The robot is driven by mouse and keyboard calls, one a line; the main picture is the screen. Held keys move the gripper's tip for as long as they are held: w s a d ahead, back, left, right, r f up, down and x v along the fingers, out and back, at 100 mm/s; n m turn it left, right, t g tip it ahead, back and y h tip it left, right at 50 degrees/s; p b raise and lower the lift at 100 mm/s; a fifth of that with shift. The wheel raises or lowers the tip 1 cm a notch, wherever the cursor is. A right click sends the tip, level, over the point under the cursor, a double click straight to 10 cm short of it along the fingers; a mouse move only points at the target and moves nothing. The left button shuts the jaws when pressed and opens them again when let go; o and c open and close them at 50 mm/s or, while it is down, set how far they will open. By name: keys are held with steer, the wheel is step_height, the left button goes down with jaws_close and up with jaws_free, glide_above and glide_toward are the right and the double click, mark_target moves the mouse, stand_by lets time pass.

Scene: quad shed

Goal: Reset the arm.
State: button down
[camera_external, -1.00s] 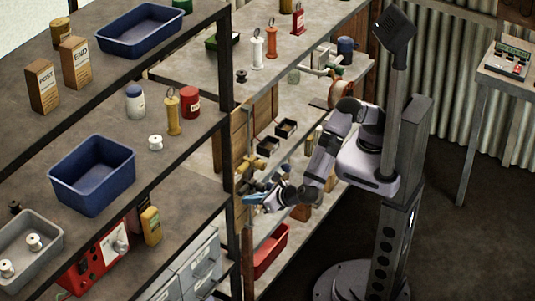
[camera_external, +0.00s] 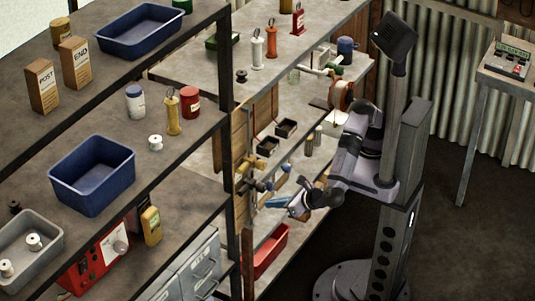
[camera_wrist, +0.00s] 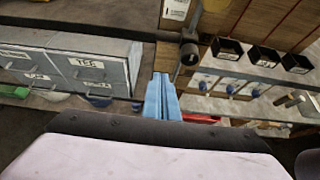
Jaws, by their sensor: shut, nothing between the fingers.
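My gripper (camera_external: 284,203) hangs in front of the shelving, over the gap between the shelf post and my base. Its light blue fingers (camera_wrist: 160,97) are together in the wrist view, with nothing between them. My arm is folded in close to its column, and the gripper points left toward the shelf. It appears clear of the shelf post and the workbench items.
A red bin (camera_external: 270,250) stands low beneath the gripper. Grey labelled drawers (camera_wrist: 90,66) are at the left in the wrist view, and small black bins (camera_wrist: 262,56) at the upper right. A blue bin (camera_external: 92,175) sits on the left shelf. Open floor lies at right.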

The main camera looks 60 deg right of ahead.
stand_by(0.3)
steer(key=w+d+f+m+g+h+b, duration=0.2)
steer(key=w+d+f+m+g+h, duration=0.25)
steer(key=d+f+m, duration=0.7)
steer(key=w+d+f+m+g+h+b, duration=0.1)
steer(key=w+d+f+m+g+h, duration=0.3)
steer(key=d+f+m, duration=0.75)
steer(key=s+d+r+m+g+y+p, duration=0.1)
steer(key=d+r+m+g+y+p, duration=0.2)
steer(key=d+r, duration=2.1)
steer(key=shift+s+d+m+y+p, duration=0.4)
steer(key=shift+m+y+p, duration=2.35)
steer(key=shift+m+p, duration=2.05)
steer(key=shift+w+d, duration=0.1)
